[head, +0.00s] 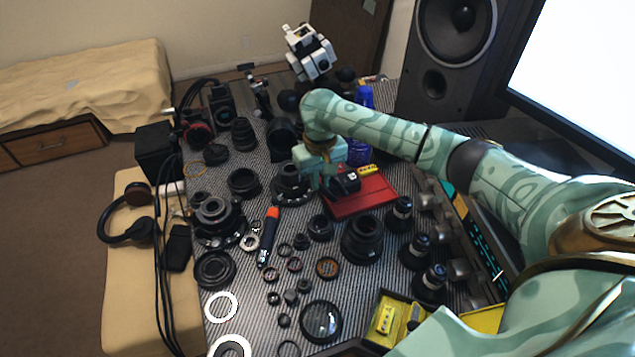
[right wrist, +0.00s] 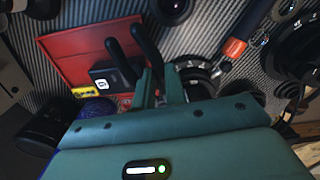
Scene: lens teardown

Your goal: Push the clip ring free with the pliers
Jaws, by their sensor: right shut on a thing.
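My right gripper (head: 326,184) is over the middle of the table, between a black lens part (head: 288,186) and a red tray (head: 380,201). In the right wrist view its green fingers (right wrist: 160,86) are shut on a dark tool with two curved black prongs (right wrist: 146,46), which looks like the pliers. The prongs point away from the palm, over the red tray (right wrist: 75,62). The lens part also shows just beyond the fingers (right wrist: 196,74), partly hidden by them. I cannot make out the clip ring for certain. My left gripper is not in view.
An orange-and-black tool (head: 270,232) lies left of the gripper. Several lens barrels (head: 362,238) and loose rings (head: 327,267) crowd the table. A black block (right wrist: 110,76) sits at the red tray. A blue object (head: 360,150) and a speaker (head: 450,50) stand behind.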

